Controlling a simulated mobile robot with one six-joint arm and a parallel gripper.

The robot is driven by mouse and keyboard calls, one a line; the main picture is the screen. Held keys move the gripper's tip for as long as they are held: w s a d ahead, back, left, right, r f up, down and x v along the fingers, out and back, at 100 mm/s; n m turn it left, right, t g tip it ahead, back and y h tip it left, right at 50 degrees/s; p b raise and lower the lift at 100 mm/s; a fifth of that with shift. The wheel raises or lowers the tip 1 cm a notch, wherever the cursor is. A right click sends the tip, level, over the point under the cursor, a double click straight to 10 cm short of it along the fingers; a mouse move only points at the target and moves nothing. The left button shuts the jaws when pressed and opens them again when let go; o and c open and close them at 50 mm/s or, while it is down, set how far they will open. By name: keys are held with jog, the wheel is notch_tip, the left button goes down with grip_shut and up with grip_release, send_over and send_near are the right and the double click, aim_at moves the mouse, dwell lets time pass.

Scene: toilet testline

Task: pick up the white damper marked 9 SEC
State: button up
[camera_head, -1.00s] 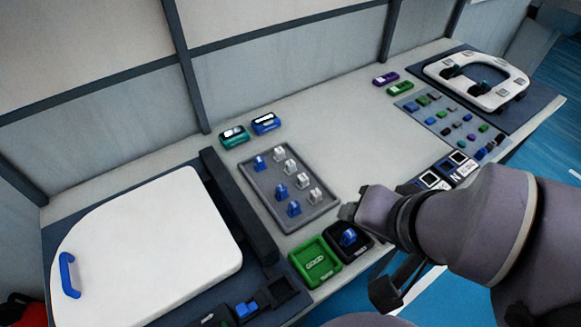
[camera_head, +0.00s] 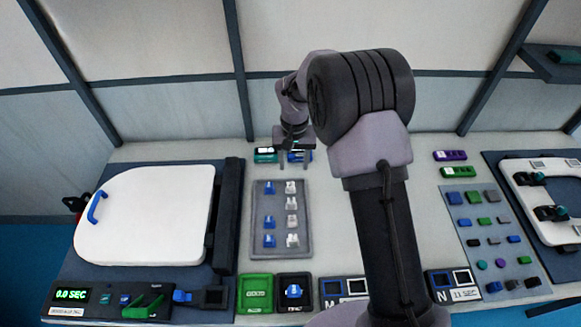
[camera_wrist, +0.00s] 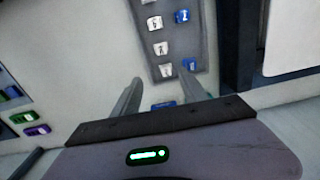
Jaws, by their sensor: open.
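Several white dampers stand in the right column of a grey tray (camera_head: 281,252), beside blue dampers (camera_head: 269,241) in the left column. One white damper (camera_head: 291,187) is at the tray's far end; another white damper (camera_head: 293,240) is at its near end. The markings are too small to read, so I cannot tell which is 9 SEC. My gripper (camera_head: 295,163) is open and empty, pointing down just beyond the tray's far edge. In the wrist view, the gripper's fingers (camera_wrist: 161,77) are spread, with white dampers (camera_wrist: 166,69) showing beyond them.
Two small labelled boxes, one teal (camera_head: 265,154) and one blue (camera_wrist: 163,106), lie near my gripper. A green bin (camera_head: 255,294) and a black bin (camera_head: 294,305) are at the front. A white toilet lid (camera_head: 145,215) is at left. My arm hides some table.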

jog(key=b, duration=0.2)
send_over(291, 200)
jog(key=f, duration=1.2)
jog(key=shift+w+a+f, duration=0.1)
jog(key=shift+w+f, duration=0.15)
jog(key=shift+w, duration=0.1)
jog(key=f, duration=0.2)
jog(key=f+b, duration=0.1)
jog(key=f, duration=0.2)
jog(key=shift+s+f, duration=0.35)
jog(key=shift+s, duration=0.05)
grip_shut()
